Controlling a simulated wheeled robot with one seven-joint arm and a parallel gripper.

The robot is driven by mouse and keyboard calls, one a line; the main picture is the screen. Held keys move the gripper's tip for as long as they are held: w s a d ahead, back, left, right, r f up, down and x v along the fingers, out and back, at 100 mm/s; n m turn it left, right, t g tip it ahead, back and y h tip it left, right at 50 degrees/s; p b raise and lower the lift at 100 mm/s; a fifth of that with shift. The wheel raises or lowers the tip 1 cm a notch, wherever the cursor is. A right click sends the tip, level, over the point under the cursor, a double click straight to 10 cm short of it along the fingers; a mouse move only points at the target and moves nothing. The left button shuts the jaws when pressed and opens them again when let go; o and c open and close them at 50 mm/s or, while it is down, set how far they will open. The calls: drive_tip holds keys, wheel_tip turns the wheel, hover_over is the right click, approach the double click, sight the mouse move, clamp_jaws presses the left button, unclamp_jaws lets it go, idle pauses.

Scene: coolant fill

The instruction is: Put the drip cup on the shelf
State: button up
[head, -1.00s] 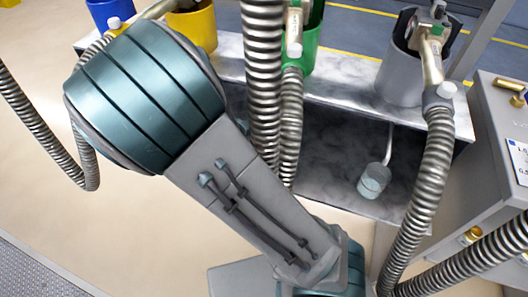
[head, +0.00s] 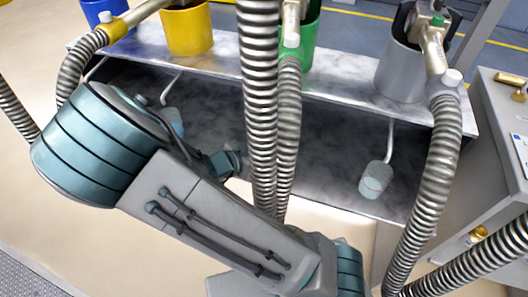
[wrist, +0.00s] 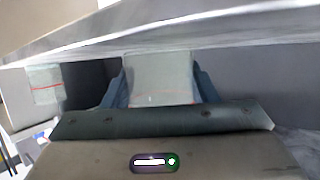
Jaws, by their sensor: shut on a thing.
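In the wrist view the two blue-grey fingers of my gripper (wrist: 161,92) are shut on a pale, translucent cup (wrist: 160,70) with a faint line low on it, which I take to be the drip cup. Its top is close under the pale edge of the shelf (wrist: 230,38); I cannot tell whether they touch. In the head view the shelf (head: 345,83) is the long grey metal ledge. My gripper and the held cup cannot be made out clearly there, behind my arm and the hoses.
Below the ledge a clear cup (head: 376,179) sits by a bent white pipe; another (head: 172,120) is partly behind my arm. Yellow (head: 188,30), green (head: 308,35) and grey (head: 400,72) buckets stand on the ledge. Ribbed hoses (head: 262,110) hang in front. A grey cabinet (head: 490,150) is at right.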

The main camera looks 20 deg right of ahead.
drive_tip(key=o, duration=1.1)
drive_tip(key=shift+f, duration=0.1)
drive_tip(key=shift+c, duration=0.2)
drive_tip(key=p+v, duration=0.3)
drive_tip(key=v, duration=0.9)
